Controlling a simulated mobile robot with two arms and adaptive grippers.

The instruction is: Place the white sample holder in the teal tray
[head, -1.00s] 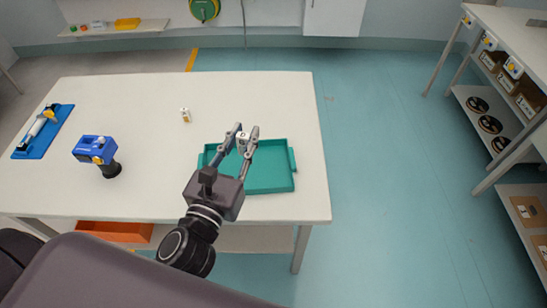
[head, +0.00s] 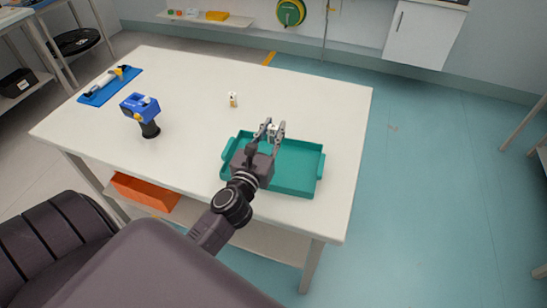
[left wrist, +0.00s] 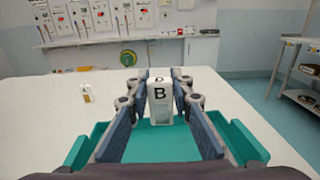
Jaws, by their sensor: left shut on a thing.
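My left gripper (head: 271,128) is shut on a small white sample holder (left wrist: 160,103) that carries a black letter B in the left wrist view. The holder is upright between the fingertips and shows only as a small white piece in the head view. The teal tray (head: 311,167) lies on the white table, below and around the gripper in the head view. I cannot tell how high the holder is above the tray floor. A second small white piece with a tan lower part (head: 233,100) stands on the table behind the tray; it also shows in the left wrist view (left wrist: 87,94).
A blue and black handheld device (head: 141,110) stands on the white table (head: 195,155) left of the tray. A blue board (head: 108,88) with a tool lies at the far left. An orange bin (head: 145,193) sits beneath. The table's right edge is close to the tray.

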